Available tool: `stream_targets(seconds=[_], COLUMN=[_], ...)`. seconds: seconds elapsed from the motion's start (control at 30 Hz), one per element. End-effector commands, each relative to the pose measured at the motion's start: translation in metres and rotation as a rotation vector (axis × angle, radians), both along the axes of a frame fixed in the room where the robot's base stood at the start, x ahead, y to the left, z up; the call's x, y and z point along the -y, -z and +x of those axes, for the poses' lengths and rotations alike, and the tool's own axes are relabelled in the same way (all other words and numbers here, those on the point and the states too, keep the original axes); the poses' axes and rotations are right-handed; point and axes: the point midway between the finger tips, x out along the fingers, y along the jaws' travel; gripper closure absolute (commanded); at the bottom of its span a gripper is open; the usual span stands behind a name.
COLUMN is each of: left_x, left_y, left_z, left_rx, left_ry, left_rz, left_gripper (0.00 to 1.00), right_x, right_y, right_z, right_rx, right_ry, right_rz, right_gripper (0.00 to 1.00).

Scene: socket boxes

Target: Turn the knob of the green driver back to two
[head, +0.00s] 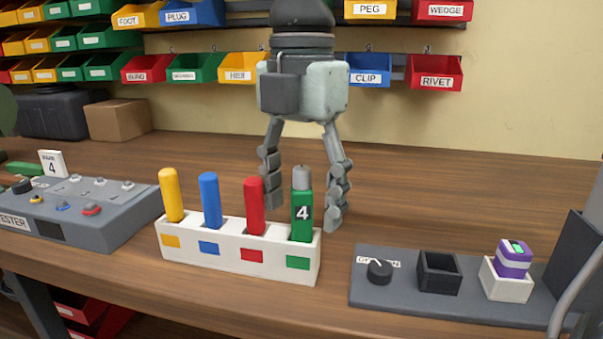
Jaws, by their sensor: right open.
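The green driver (302,218) stands upright in the rightmost slot of a white holder (225,255), above a green square. A white 4 shows on its side. Its grey knob (302,178) is on top. My right gripper (304,215) hangs fingers down and open, with its fingers on either side of the green driver in the picture. The left finger shows between the red and green drivers, the right finger just right of the green driver. I cannot tell whether they touch it. My left gripper is not in view.
Yellow (171,195), blue (210,200) and red (254,204) drivers stand in the same holder. A grey tester (75,212) with a card marked 4 (52,164) is at left. A grey panel (455,288) with a dial (379,271) and a purple block (514,259) is at right.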

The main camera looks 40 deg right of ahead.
Motion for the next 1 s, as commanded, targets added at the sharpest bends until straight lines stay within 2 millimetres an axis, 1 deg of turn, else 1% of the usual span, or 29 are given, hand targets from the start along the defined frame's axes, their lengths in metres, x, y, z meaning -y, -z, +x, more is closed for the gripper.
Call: stream_targets(seconds=[0.37,0.7,0.9,0.93,1.0], left_x=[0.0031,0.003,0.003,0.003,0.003], left_y=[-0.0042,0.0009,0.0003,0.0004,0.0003], left_z=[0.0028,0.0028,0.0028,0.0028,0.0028], left_rx=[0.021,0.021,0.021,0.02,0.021], left_ry=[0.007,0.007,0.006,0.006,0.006], left_rz=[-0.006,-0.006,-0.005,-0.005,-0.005], left_gripper=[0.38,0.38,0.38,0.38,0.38], right_x=[0.0,0.0,0.0,0.0,0.0], right_y=[0.0018,0.0025,0.0016,0.0016,0.0017], right_z=[0.0,0.0,0.0,0.0,0.0], right_rx=[0.0,0.001,0.001,0.001,0.0], right_ry=[0.0,0.001,0.0,0.0,0.0], right_rz=[0.0,-0.001,0.0,0.0,0.0], right_gripper=[0.38,0.38,0.38,0.4,0.49])
